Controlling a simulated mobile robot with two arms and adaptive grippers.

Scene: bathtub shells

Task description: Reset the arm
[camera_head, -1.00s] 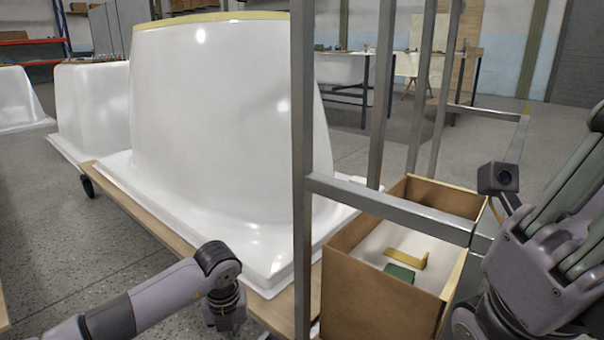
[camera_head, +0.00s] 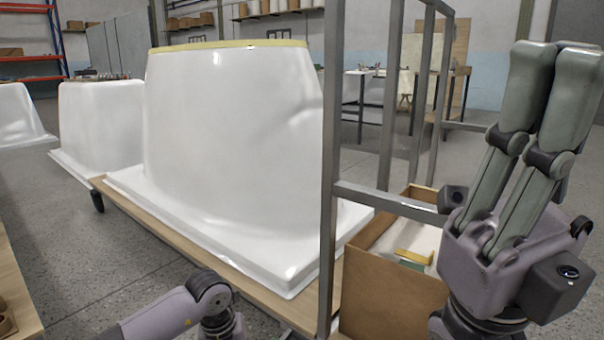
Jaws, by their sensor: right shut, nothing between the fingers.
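My right gripper (camera_head: 553,66) stands upright at the right of the head view. Its grey-green fingers point up and lie together, shut and empty, in front of the metal frame and to the right of the cardboard box. Part of my left arm (camera_head: 205,296) shows at the bottom, in front of the bathtub shell. Its gripper lies outside the picture.
A large white bathtub shell (camera_head: 235,150) sits on a wooden cart (camera_head: 135,222) at the centre. A grey metal frame (camera_head: 330,170) rises beside an open cardboard box (camera_head: 390,296) holding a yellow piece (camera_head: 415,257). More shells stand at the left.

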